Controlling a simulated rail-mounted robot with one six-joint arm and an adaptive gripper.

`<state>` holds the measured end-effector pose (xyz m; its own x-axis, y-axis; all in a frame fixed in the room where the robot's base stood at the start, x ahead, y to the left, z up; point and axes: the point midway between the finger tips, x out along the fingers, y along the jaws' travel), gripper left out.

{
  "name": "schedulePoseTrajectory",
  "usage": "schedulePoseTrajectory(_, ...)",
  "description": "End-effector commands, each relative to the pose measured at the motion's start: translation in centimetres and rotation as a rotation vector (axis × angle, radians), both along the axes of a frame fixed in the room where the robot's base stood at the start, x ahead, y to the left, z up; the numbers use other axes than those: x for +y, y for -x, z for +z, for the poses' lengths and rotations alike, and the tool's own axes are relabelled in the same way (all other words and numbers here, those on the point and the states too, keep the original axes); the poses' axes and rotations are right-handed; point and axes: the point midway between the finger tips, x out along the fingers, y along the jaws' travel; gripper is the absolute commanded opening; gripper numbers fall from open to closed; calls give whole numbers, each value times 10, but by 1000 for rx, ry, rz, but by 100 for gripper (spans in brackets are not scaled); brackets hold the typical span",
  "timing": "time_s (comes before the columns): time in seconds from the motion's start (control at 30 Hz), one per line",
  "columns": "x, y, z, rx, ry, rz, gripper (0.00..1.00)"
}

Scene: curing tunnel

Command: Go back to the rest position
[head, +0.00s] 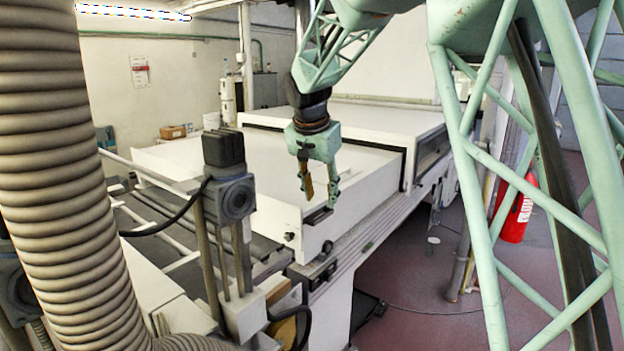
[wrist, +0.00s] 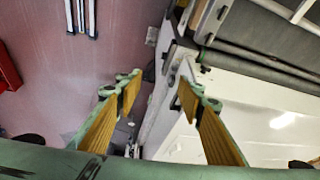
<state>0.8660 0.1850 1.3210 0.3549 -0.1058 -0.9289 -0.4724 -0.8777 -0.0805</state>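My gripper (head: 320,192) hangs fingers-down in the head view, above the right front part of the white tunnel housing (head: 210,165). Its two green fingers are apart and nothing shows between them. In the wrist view the gripper (wrist: 160,88) shows two fingers with ribbed orange-brown pads, spread wide with a clear gap. Through the gap the housing's edge and the floor are seen below. No object is held.
A ribbed grey hose (head: 60,170) fills the left of the head view. A post with a dark grey motor block (head: 230,190) stands before the housing. A red extinguisher (head: 517,208) is at the right. Reddish floor (head: 400,290) beside the housing is mostly open.

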Motion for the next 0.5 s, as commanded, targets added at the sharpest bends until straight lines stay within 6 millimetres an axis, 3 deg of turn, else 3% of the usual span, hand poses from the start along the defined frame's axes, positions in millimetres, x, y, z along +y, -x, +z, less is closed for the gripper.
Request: schedulePoseTrajectory(0.5,-58,93,42,20,14,77,35)
